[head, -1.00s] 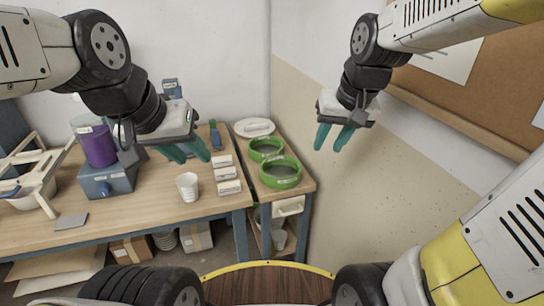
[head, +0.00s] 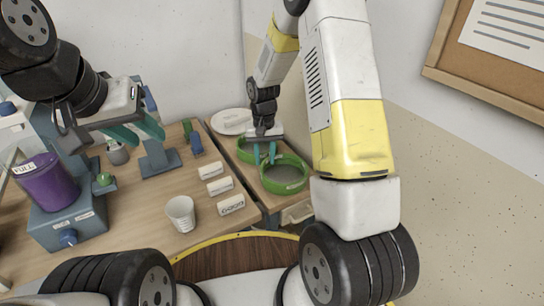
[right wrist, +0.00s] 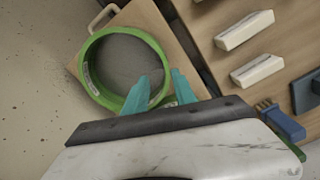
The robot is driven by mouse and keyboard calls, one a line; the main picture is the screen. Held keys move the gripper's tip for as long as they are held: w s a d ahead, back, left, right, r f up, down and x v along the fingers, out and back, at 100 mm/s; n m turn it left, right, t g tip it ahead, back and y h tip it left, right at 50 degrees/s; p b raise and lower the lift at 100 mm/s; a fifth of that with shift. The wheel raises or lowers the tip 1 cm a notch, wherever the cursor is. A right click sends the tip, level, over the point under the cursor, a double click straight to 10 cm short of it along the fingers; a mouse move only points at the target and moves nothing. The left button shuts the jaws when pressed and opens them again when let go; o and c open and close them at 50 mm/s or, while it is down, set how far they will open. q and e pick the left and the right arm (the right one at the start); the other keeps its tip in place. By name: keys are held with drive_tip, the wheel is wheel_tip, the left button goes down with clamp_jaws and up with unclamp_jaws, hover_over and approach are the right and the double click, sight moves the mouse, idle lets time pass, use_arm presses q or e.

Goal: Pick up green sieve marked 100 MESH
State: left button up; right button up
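Two green sieves sit on the narrow side bench. The near sieve (head: 300,184) has grey mesh and shows in the right wrist view (right wrist: 95,46) with a white label on its rim. The far sieve (head: 244,156) is partly hidden behind my right gripper. I cannot read the mesh marking on either. My right gripper (head: 265,160) is open, its teal fingers pointing down at the near sieve's far-left rim; in the right wrist view (right wrist: 160,78) the fingers lie either side of that rim. I cannot tell if they touch it. My left gripper (head: 138,133) is open and empty above the workbench.
The wooden workbench (head: 150,213) holds a white cup (head: 181,213), several white labelled blocks (head: 219,186) and a blue device with a purple container (head: 47,183). A white round item (head: 231,122) lies behind the sieves.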

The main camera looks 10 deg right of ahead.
sight(263, 170)
drive_tip(key=f, duration=0.6)
drive_tip(key=shift+s+a+f, duration=0.1)
drive_tip(key=shift+s+a, duration=0.05)
drive_tip(key=shift+a, duration=0.25)
clamp_jaws()
idle(0.9)
